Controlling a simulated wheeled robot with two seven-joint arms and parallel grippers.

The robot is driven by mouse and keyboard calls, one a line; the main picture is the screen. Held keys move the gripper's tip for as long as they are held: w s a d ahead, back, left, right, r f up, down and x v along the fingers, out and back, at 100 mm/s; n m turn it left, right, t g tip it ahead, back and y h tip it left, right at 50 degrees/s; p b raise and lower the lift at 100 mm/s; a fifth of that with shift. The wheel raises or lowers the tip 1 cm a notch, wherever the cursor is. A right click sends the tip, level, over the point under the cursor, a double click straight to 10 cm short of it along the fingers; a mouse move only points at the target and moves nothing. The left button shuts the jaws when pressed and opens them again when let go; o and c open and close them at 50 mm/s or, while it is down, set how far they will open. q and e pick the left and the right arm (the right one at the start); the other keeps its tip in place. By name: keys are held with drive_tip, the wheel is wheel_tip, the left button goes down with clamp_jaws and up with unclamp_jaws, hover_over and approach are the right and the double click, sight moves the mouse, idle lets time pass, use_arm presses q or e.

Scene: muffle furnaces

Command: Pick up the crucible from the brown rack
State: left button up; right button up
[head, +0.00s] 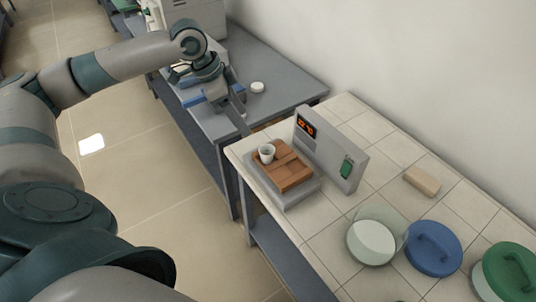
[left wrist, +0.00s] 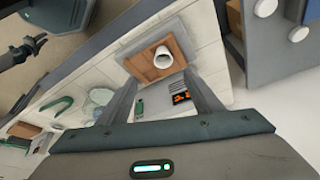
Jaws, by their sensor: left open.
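The crucible (head: 267,152) is a small white cup standing upright at the left end of the brown rack (head: 291,178). The rack lies on a grey device with an orange display. My left gripper (head: 243,128) is open and empty, beyond the rack and to its upper left. In the left wrist view the crucible (left wrist: 163,58) on the rack (left wrist: 140,67) shows ahead, between the lines of the two fingers (left wrist: 160,80), apart from them. A dark gripper (left wrist: 28,50), seemingly my right one, is small at the upper left there; its jaws are unclear.
The device's upright panel (head: 332,150) stands close behind the rack. A glass dish (head: 374,238), a blue lid (head: 433,248), a green lid (head: 508,270) and a tan block (head: 422,181) are on the tiled table. A white disc (head: 257,87) lies on the grey table.

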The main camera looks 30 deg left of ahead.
use_arm(q)
drive_tip(key=p, duration=0.4)
approach(267, 150)
drive_tip(key=shift+s+d+f, duration=0.3)
drive_tip(key=shift+d+f, duration=0.05)
drive_tip(key=shift+d, duration=0.2)
drive_tip(key=shift+s+d+f, duration=0.35)
drive_tip(key=shift+d, duration=0.2)
drive_tip(key=shift+w+d+f, duration=0.1)
drive_tip(key=shift+w+f, duration=0.05)
drive_tip(key=shift+f, duration=0.45)
use_arm(e)
drive_tip(key=shift+w+r, duration=0.2)
drive_tip(key=shift+r, duration=0.75)
drive_tip(key=shift+w+r, duration=0.15)
drive_tip(key=shift+r, duration=0.75)
use_arm(q)
drive_tip(key=shift+w+d+f+p, duration=0.25)
drive_tip(key=shift+w+f+p, duration=0.15)
drive_tip(key=shift+f+p, duration=0.2)
drive_tip(key=p+x, duration=0.1)
drive_tip(key=x, duration=0.2)
drive_tip(key=shift+w, duration=0.2)
drive_tip(key=shift+f, duration=0.35)
use_arm(e)
drive_tip(key=r, duration=0.2)
drive_tip(key=shift+a+r, duration=0.3)
drive_tip(key=shift+r, duration=0.1)
